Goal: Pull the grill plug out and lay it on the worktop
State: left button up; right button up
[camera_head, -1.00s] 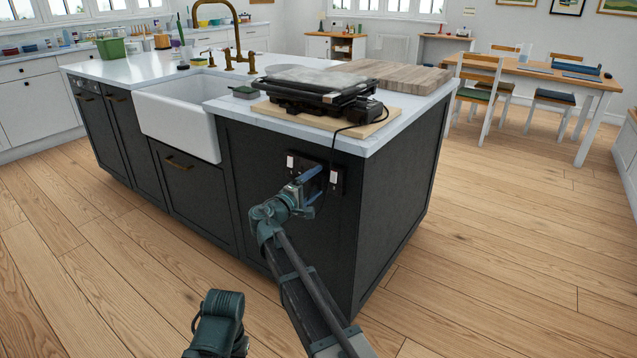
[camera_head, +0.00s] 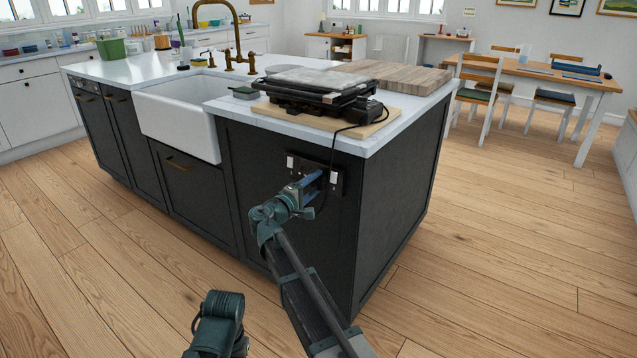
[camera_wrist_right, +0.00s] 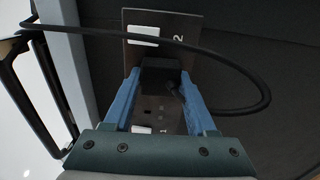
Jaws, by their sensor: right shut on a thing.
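The grill plug (camera_wrist_right: 160,76) is a black block in the right wrist view, between the two blue fingers of my right gripper (camera_wrist_right: 160,98). My right gripper (camera_head: 318,180) is shut on it at the socket plate (camera_head: 338,182) on the dark island's end panel. Whether the plug's pins are still in the socket is hidden. Its black cord (camera_wrist_right: 266,92) loops out to the right in the wrist view.
A light wooden board (camera_head: 383,124) lies under the grill, and a wood-block slab (camera_head: 410,76) lies behind it. A white sink (camera_head: 175,125) and a brass tap are to the left. Bare worktop shows left of the grill and as a narrow strip at the front right.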

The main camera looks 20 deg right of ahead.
grip_shut()
jog(key=shift+s+a, duration=0.15)
jog(key=shift+a, duration=0.05)
jog(key=shift+v, duration=2.8)
jog(key=shift+v, duration=1.5)
notch_tip(320, 180, up, 21)
jog(key=p, duration=2.1)
